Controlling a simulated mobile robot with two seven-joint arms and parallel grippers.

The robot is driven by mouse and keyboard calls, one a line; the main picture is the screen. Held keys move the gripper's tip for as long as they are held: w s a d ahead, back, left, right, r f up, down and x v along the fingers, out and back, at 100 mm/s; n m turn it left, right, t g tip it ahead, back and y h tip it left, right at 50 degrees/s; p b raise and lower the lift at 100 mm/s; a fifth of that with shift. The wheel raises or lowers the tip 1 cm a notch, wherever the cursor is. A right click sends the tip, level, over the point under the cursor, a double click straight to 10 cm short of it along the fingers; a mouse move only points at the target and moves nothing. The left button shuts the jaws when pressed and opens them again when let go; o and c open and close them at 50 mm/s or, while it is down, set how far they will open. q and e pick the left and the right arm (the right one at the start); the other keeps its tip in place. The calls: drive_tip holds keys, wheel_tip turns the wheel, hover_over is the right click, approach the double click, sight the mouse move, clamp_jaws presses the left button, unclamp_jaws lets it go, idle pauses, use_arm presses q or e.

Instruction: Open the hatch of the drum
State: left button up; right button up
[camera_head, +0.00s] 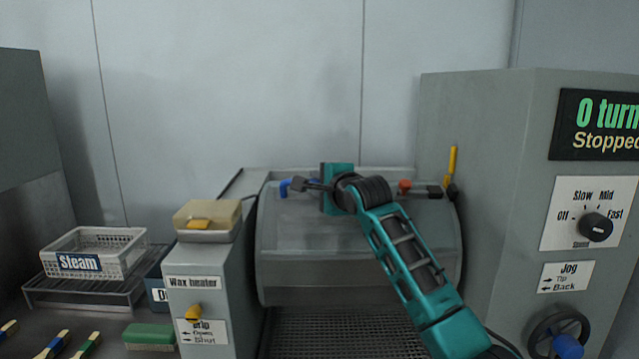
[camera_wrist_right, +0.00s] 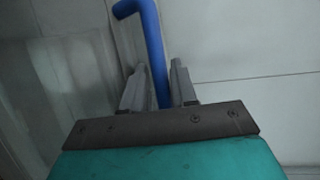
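The drum (camera_head: 350,262) is a wide grey cylinder in the middle of the head view, between the wax heater and the control cabinet. A blue handle (camera_head: 285,188) sticks up at its upper left; its bent bar also shows in the right wrist view (camera_wrist_right: 152,40). My right gripper (camera_head: 305,186) is at this handle, its arm reaching across the drum front. The hatch outline is partly hidden by my arm. My left gripper is out of view.
A red knob (camera_head: 404,186) and a yellow lever (camera_head: 452,162) stand at the drum's right end. The wax heater (camera_head: 200,270) stands close on the left. The control cabinet (camera_head: 480,200) rises on the right, its display reading "Stopped". A perforated tray (camera_head: 340,335) lies below the drum.

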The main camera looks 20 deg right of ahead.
clamp_jaws()
idle(0.5)
